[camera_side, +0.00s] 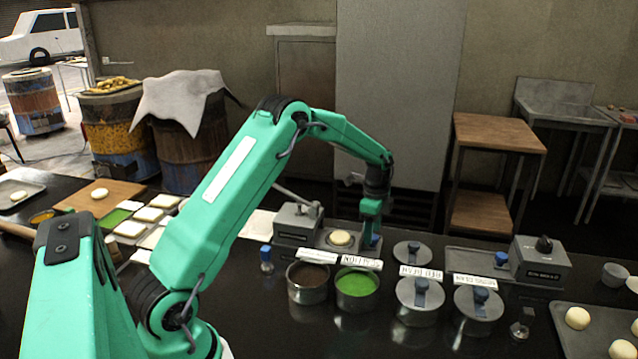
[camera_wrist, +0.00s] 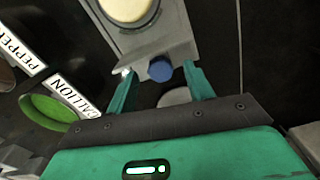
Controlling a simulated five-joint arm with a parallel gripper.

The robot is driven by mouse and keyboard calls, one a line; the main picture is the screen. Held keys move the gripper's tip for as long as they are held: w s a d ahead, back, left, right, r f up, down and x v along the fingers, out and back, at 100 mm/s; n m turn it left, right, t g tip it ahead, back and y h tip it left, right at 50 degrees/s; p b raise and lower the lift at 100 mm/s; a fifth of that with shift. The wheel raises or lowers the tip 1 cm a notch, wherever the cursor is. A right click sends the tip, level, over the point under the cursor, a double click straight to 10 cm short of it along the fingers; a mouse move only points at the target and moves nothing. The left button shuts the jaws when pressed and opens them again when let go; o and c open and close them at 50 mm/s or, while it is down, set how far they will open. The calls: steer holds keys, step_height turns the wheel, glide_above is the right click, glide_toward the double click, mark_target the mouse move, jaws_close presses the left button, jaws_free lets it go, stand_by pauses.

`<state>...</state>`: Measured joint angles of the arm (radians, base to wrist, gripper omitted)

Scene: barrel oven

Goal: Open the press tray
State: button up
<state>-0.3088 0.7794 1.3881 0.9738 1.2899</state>
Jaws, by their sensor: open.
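The press (camera_side: 298,224) is a grey box with a lever on top, standing on the dark counter. Its press tray (camera_side: 322,241) holds a round of pale dough (camera_side: 340,238); the tray also shows at the top of the wrist view (camera_wrist: 152,42). A blue knob (camera_side: 376,242) sits at the tray's end, and shows in the wrist view (camera_wrist: 160,70). My gripper (camera_side: 371,222) points down over the knob. In the wrist view my gripper (camera_wrist: 159,74) is open, with the knob between its fingertips. I cannot tell whether either finger touches it.
Two open pots, one with dark pepper (camera_side: 308,283) and one with green scallion (camera_side: 357,288), stand in front of the press tray. Lidded pots (camera_side: 420,300) with blue knobs are to the right. A second grey box (camera_side: 540,262) and a tray of dough balls (camera_side: 590,335) lie further right.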

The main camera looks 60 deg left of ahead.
steer(key=shift+r, duration=3.4)
steer(key=s+d+r+n+t, duration=0.3)
steer(key=s+d+r+n, duration=0.2)
steer(key=s+d+r, duration=0.65)
steer(key=s+d+r+n+t, duration=0.1)
steer(key=s+d+n, duration=0.1)
steer(key=s, duration=0.7)
steer(key=s+d+r+n+t, duration=0.1)
steer(key=s+d+n, duration=0.2)
steer(key=s, duration=0.7)
steer(key=shift+d+r+n+t, duration=0.2)
steer(key=shift+n+t, duration=0.1)
steer(key=shift+n, duration=0.3)
